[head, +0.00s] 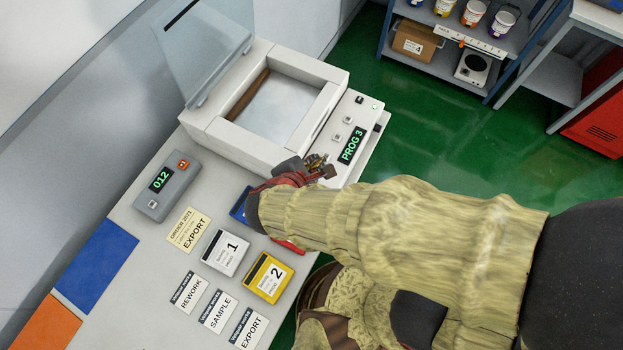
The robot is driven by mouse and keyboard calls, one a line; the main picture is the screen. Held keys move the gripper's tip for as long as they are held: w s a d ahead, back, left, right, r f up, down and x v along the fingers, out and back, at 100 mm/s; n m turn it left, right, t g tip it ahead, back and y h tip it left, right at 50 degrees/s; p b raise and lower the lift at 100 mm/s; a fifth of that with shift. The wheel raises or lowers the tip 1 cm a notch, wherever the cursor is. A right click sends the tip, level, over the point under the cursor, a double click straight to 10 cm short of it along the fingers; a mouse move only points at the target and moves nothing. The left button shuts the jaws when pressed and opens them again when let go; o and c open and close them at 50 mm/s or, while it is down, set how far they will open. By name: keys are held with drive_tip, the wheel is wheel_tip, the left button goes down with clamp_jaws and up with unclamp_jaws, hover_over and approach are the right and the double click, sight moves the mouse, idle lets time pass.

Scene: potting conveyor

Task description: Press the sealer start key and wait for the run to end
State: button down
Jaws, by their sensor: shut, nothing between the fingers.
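The sealer (215,135) is a white machine on the bench with its clear lid (203,45) raised and its chamber (283,105) open. A brown strip lies along the chamber's left side. Its front panel has a display (352,145) reading PROG 3, two small pale keys (342,127), a dark key (360,100) and a small green light (375,107). I cannot read which key is start. My gripper (322,167) is shut and empty at the near end of the panel, just left of and below the display. Whether it touches the panel is unclear.
A grey counter box (167,186) reading 012 stands left on the bench. Blue and orange areas mark the bench's left. Shelves (500,45) stand behind, across green floor.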

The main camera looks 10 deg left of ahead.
drive_tip(key=shift+f+b, duration=3.45)
drive_tip(key=shift+f, duration=0.95)
drive_tip(key=shift+f+b, duration=0.4)
drive_tip(key=shift+f+b, duration=0.4)
drive_tip(key=shift+b, duration=0.05)
drive_tip(key=shift+r, duration=0.15)
drive_tip(key=shift+r+p, duration=0.65)
drive_tip(key=shift+r, duration=0.05)
drive_tip(key=shift+r+p, duration=1.9)
drive_tip(key=shift+r, duration=0.7)
